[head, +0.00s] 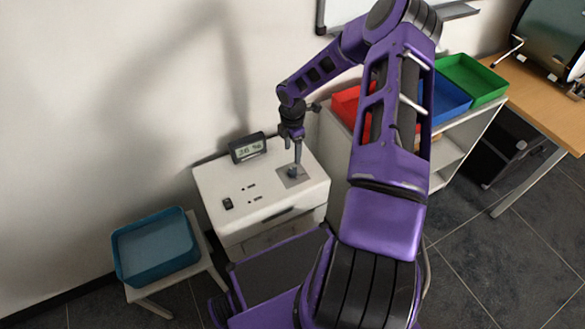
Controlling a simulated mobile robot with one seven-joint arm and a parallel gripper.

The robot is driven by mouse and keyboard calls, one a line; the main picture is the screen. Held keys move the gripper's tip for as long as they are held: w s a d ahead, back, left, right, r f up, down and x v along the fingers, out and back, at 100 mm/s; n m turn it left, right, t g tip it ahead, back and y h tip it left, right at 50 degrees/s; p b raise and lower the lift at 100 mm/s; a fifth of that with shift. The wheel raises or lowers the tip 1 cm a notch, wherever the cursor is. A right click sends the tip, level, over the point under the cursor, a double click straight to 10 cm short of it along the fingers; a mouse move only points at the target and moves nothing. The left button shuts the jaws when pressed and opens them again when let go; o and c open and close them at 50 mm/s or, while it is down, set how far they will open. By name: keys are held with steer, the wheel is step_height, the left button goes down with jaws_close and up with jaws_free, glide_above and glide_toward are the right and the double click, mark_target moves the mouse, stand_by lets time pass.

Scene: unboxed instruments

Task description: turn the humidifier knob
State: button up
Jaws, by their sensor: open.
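The humidifier (222,185) is a white cabinet against the wall, with slots and a small black switch on its top. Its dark knob (293,173) stands on a grey square plate near the right side of the top. My gripper (297,163) points down from above, its fingertips at or just over the knob. The jaws are open; their gap is small in this view, and I cannot tell whether they straddle or touch the knob. A dark digital display (248,148) stands at the back edge of the top.
A teal bin (156,247) sits on a small stool at left. Red (346,104), blue (450,101) and green (472,79) trays stand on a white shelf at right, partly behind my arm. A wooden table (540,105) is at far right.

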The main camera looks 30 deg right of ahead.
mark_target(292, 170)
step_height(292, 170, down, 10)
steer(key=shift+r, duration=0.25)
jaws_close()
stand_by(0.3)
